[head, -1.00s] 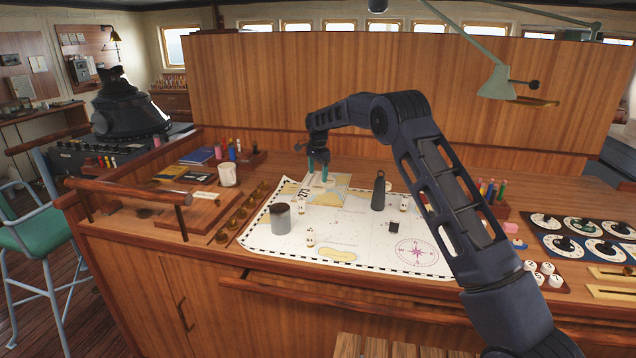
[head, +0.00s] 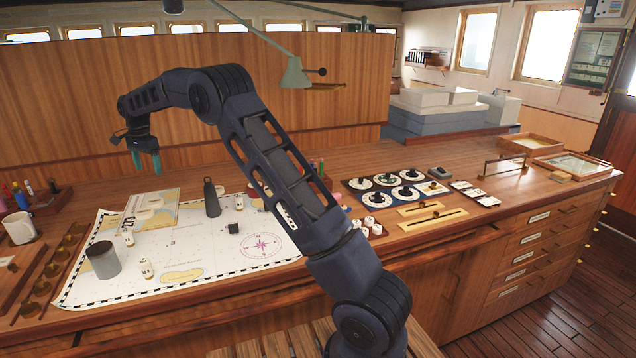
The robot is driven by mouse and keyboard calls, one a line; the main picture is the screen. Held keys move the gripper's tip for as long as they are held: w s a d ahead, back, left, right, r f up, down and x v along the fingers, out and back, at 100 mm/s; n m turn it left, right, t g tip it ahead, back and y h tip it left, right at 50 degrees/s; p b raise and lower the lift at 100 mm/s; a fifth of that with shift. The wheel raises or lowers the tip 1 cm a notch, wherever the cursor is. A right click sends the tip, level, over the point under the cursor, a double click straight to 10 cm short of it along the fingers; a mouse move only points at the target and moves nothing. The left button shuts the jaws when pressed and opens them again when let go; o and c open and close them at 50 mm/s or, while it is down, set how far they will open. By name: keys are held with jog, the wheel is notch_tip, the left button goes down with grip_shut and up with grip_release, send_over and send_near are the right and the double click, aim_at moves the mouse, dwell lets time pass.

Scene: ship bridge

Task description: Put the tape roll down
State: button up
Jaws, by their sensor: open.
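My gripper (head: 147,162) is in the head view at the left, pointing down with its teal fingers apart. It is empty and hangs above the back edge of the small folded chart (head: 168,208). Pale rounded shapes (head: 148,213) show on that small chart below the fingers. I cannot tell whether one of them is the tape roll or only print. No tape roll is clearly recognisable elsewhere.
A large chart (head: 215,262) covers the desk's left part, with a grey mug (head: 103,260), a dark bottle (head: 212,198), a small black cube (head: 233,228) and small pale bottles. A dial panel (head: 398,186) stands right. Bare wood lies beyond it (head: 470,155).

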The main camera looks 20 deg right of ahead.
jog(key=s+d+r+n, duration=0.1)
jog(key=s+d+r, duration=0.2)
jog(key=d+r, duration=0.35)
jog(key=s+d+r+n+t, duration=0.1)
jog(key=s+d+r, duration=0.25)
jog(key=d, duration=0.55)
jog(key=s+d+r+n, duration=0.1)
jog(key=s+d+r, duration=0.3)
jog(key=d, duration=0.4)
jog(key=s+d+r+n+t, duration=0.1)
jog(key=s+d+r+n, duration=0.15)
jog(key=s+d, duration=1.15)
jog(key=s+d+f+n, duration=0.1)
jog(key=s+d+f, duration=0.2)
jog(key=s, duration=0.5)
jog(key=s+d+f+n+t, duration=0.1)
jog(key=s+d+f, duration=0.2)
jog(key=s, duration=0.5)
jog(key=s+d+f+n+t, duration=0.1)
jog(key=s+d+f, duration=0.2)
jog(key=s+d, duration=0.2)
jog(key=s, duration=0.3)
jog(key=shift+s+d+f, duration=0.15)
jog(key=shift+s+f, duration=0.05)
jog(key=shift+s, duration=0.1)
